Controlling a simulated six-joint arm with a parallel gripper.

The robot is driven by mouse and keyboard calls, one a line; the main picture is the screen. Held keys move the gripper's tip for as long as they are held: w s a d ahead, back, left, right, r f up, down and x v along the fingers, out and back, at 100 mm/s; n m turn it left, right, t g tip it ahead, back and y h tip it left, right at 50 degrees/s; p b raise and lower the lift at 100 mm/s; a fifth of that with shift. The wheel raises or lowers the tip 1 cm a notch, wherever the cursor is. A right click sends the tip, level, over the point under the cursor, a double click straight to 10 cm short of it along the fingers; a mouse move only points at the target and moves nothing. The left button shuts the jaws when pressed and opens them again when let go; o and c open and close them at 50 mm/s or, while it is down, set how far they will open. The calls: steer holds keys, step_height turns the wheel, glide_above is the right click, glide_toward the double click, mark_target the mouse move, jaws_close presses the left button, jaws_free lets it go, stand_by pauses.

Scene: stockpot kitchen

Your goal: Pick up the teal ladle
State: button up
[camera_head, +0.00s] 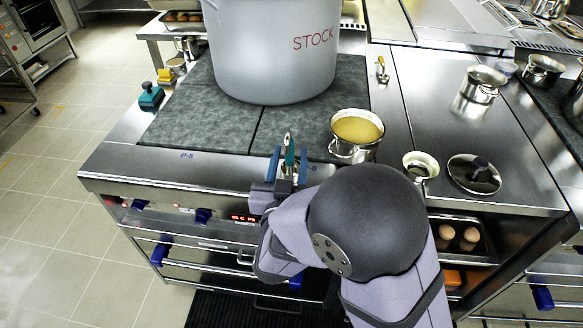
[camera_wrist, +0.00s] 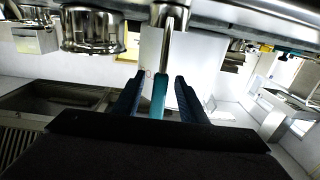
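The teal ladle (camera_head: 289,153) stands out at the front edge of the stove, with a teal handle and a metal upper part. My gripper (camera_head: 290,148) is there, with one blue finger on each side of the handle. In the wrist view the teal ladle (camera_wrist: 159,95) runs between the fingers of my gripper (camera_wrist: 159,77), with a gap visible on both sides. The fingers are open around the handle and do not appear to touch it. The ladle's metal shaft extends away beyond the fingertips. What supports the ladle cannot be told.
A large stockpot (camera_head: 270,50) stands on the dark hob plates behind. A pot of yellow liquid (camera_head: 357,135) is close to the right of my gripper. A small empty pan (camera_head: 420,166) and a lid (camera_head: 474,174) lie farther right. A teal-handled block (camera_head: 151,96) sits at left.

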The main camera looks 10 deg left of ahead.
jaws_close()
stand_by(1.4)
